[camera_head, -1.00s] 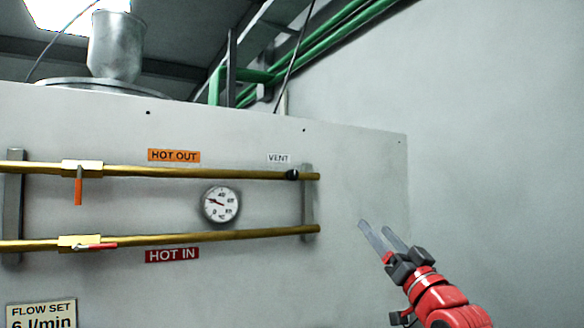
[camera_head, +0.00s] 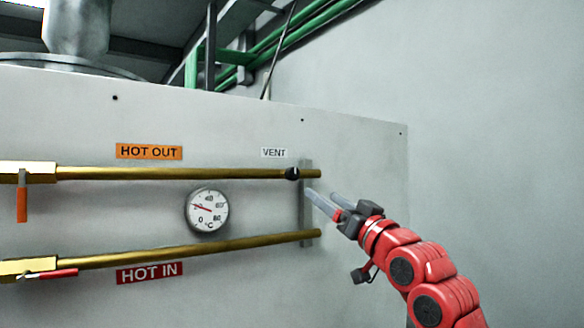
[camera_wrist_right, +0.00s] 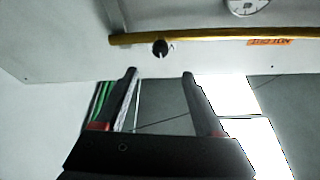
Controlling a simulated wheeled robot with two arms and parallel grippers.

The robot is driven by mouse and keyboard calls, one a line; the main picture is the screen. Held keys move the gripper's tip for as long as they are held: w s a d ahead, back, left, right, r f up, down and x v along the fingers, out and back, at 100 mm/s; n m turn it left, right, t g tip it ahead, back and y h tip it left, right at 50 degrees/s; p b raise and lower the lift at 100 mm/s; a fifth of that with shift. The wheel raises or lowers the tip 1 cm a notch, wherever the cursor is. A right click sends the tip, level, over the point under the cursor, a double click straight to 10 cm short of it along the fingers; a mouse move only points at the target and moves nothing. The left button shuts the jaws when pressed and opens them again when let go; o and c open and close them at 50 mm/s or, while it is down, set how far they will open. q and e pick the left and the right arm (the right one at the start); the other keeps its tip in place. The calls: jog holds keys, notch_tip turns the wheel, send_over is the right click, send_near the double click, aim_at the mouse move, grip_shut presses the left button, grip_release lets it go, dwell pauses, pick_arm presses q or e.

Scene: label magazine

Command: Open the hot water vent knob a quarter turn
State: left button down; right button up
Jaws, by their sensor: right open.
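The vent knob (camera_head: 292,174) is a small black knob with a pale mark, on the right end of the upper brass pipe (camera_head: 200,173), below the white VENT label (camera_head: 274,153). In the right wrist view the knob (camera_wrist_right: 160,48) shows beyond the fingertips, on the pipe (camera_wrist_right: 220,35). My right gripper (camera_head: 321,197) is open and empty, to the lower right of the knob in the head view and apart from it in the wrist view. In the wrist view its fingers (camera_wrist_right: 160,73) are spread. My left gripper is not in view.
A grey bracket (camera_head: 306,215) holds the pipe ends. A round gauge (camera_head: 207,210) sits between the upper pipe and the lower brass pipe (camera_head: 200,247). An orange-handled valve (camera_head: 22,203) and a red-handled valve (camera_head: 55,273) are at left. The panel right of the bracket is bare.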

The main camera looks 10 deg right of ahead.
aim_at(295, 176)
jog(key=p+x, duration=0.6)
jog(key=x, duration=0.6)
jog(key=shift+s+r, duration=0.1)
jog(key=shift+w+a+r+p, duration=0.15)
jog(key=shift+w+r+p, duration=0.05)
jog(key=shift+w+p, duration=0.1)
jog(key=shift+w+a+r, duration=0.1)
jog(key=shift+w+a, duration=0.05)
jog(key=shift+w, duration=0.1)
jog(key=shift+w+a, duration=0.1)
jog(key=shift+w, duration=0.3)
jog(key=shift+s, duration=0.1)
grip_shut()
